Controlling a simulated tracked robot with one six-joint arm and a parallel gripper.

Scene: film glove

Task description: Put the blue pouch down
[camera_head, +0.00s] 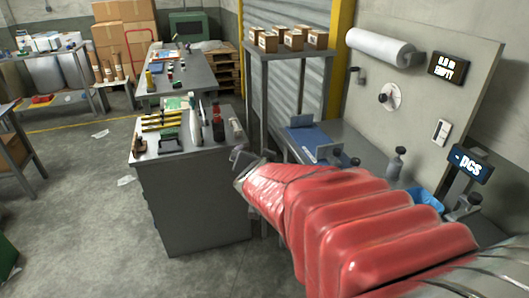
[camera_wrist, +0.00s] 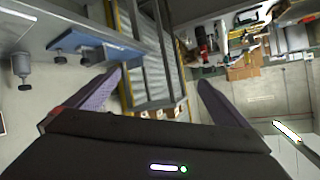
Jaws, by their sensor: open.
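My gripper (camera_head: 239,168) is at the end of my red-sleeved arm, beside the right end of the grey workbench. The wrist view shows my gripper (camera_wrist: 160,88) with its two purple-grey fingers wide apart and nothing between them. I cannot clearly make out a blue pouch in either view. A flat blue plate (camera_head: 309,139) with upright blue end pieces lies on the bench at the right, beyond my arm. It also shows at the upper left of the wrist view (camera_wrist: 112,49). A small blue item (camera_head: 425,198) sits farther right, partly hidden behind my sleeve.
The grey workbench (camera_head: 195,205) holds yellow-and-black tools, a red bottle (camera_head: 218,128) and other small items. A metal frame (camera_head: 262,100) with several cartons on top stands just behind my gripper. Grey floor (camera_head: 75,215) is open at the left.

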